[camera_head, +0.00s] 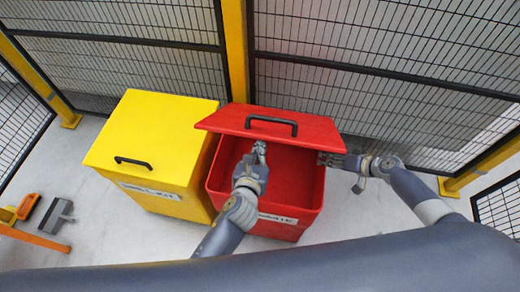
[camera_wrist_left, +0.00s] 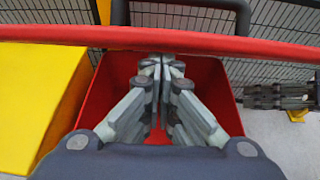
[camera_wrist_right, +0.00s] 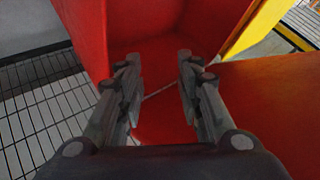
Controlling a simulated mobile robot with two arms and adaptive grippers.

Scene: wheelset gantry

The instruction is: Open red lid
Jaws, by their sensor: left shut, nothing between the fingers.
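The red lid (camera_head: 235,117) is raised and tilted above the red bin (camera_head: 309,214), leaving a wide gap at the front that shows the bin's inside. A dark handle (camera_head: 271,122) sits on the lid. My left gripper (camera_head: 260,148) is shut and empty, over the bin's opening near the lid's front edge. In the left wrist view the lid (camera_wrist_left: 60,34) crosses just beyond its fingertips (camera_wrist_left: 163,60); contact cannot be told. My right gripper (camera_head: 325,158) is at the bin's right side, by the lid's right end. Its fingers (camera_wrist_right: 158,75) are apart with nothing visibly held.
A yellow bin (camera_head: 150,135) with a closed lid and a dark handle stands close on the left. Mesh fencing (camera_head: 380,45) with yellow posts (camera_head: 235,50) runs behind. Grey and orange items (camera_head: 56,215) lie at the far left. Floor shows right of the red bin.

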